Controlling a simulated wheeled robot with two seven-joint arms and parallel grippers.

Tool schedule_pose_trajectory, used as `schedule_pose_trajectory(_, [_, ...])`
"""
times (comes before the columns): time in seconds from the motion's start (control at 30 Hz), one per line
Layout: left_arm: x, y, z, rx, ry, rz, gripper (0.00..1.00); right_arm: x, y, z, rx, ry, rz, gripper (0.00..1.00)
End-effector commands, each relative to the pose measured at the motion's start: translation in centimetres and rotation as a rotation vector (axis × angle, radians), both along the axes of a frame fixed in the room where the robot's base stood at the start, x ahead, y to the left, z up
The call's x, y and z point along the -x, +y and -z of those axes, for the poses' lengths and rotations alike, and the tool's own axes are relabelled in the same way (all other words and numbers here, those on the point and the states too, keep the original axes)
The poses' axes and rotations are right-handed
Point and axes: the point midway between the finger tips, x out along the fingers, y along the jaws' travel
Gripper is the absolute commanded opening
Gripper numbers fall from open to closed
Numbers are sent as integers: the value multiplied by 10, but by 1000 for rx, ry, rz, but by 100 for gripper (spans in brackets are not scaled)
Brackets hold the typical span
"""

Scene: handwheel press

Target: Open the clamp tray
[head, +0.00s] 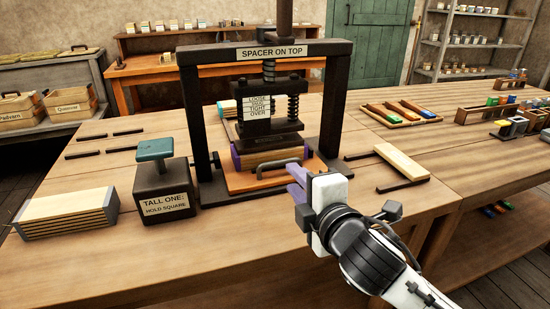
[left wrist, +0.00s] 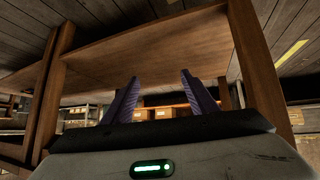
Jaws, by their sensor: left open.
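The clamp tray (head: 243,183) is an orange-brown wooden board with a dark bar handle (head: 280,166) on its front, low in the black press frame (head: 331,105). A block with purple ends (head: 236,158) sits on it, under the dark press head (head: 268,133). My right gripper (head: 296,181) is just right of and in front of the handle. Its purple fingers are apart, with nothing seen between them. Whether they touch the tray edge is unclear. My left gripper (left wrist: 160,100) is open and empty in the left wrist view, below a wooden tabletop; the head view does not show it.
A dark block with a teal top (head: 155,149), labelled "TALL ONE: HOLD SQUARE", stands left of the press. A layered board stack (head: 68,207) lies further left. A pale board on dark rails (head: 402,161) lies right.

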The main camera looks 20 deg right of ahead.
Motion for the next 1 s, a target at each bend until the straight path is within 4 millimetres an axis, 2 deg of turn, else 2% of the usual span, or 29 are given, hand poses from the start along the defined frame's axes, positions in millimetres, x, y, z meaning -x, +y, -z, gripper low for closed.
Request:
schedule_pose_trajectory(0.3, [13,0,13,1,28,1,53,-54,2,12,-1,1,1,27])
schedule_pose_trajectory(0.5, [14,0,17,1,31,0,53,-83,3,18,-2,2,0,27])
schedule_pose_trajectory(0.7, [13,0,15,1,27,1,53,-95,4,20,-2,2,-2,27])
schedule_pose_trajectory(0.93, [8,0,11,2,15,1,53,-95,4,20,-1,2,-2,27])
schedule_pose_trajectory(0.97, [8,0,11,2,14,1,53,-95,4,20,-1,2,-2,25])
schedule_pose_trajectory(1.0, [7,0,11,3,13,1,53,-95,4,20,-1,2,-2,18])
